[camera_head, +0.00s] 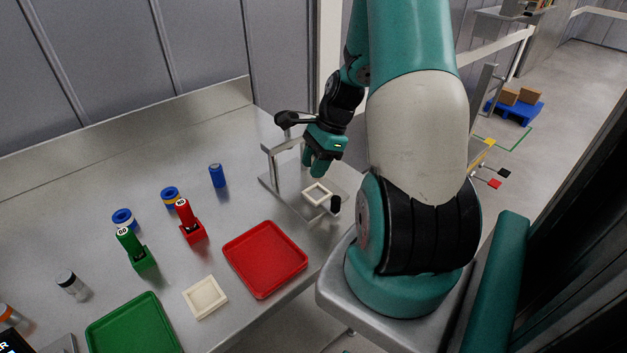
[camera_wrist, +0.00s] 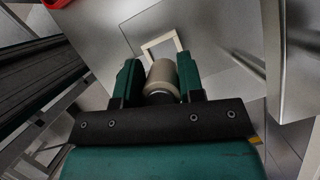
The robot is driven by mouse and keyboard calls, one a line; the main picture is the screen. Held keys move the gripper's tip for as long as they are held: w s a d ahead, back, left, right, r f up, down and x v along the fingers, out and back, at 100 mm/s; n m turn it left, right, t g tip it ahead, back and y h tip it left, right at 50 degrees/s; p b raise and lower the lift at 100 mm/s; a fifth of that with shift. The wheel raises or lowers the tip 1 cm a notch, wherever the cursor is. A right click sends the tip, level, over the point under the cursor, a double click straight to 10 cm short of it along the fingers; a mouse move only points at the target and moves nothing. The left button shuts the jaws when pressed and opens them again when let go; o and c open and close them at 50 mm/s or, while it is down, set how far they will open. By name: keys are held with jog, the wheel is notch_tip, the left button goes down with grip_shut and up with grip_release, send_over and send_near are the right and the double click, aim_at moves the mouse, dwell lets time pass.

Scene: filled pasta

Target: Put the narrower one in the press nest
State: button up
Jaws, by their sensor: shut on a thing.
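My gripper (camera_head: 318,168) is over the steel press plate at the right end of the table, near the cream square frame (camera_head: 318,194) that looks like the press nest. In the wrist view my gripper (camera_wrist: 160,78) is shut on a beige cylinder (camera_wrist: 162,72) with a dark end. In the head view the cylinder is hidden by the fingers. The nest frame also shows in the wrist view (camera_wrist: 176,40), just beyond the cylinder and apart from it in the picture; the part of the frame behind the cylinder is hidden. The height gap cannot be told.
The press upright (camera_head: 268,165) stands left of my gripper. A dark upright piece (camera_head: 335,204) is right of the nest. A red tray (camera_head: 265,259), a loose cream frame (camera_head: 205,297), a green tray (camera_head: 132,325), red and green stands and a blue cylinder (camera_head: 217,176) are to the left.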

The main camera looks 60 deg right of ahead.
jog(key=shift+f, duration=2.85)
jog(key=shift+f, duration=0.15)
jog(key=o, duration=1)
jog(key=shift+o, duration=0.2)
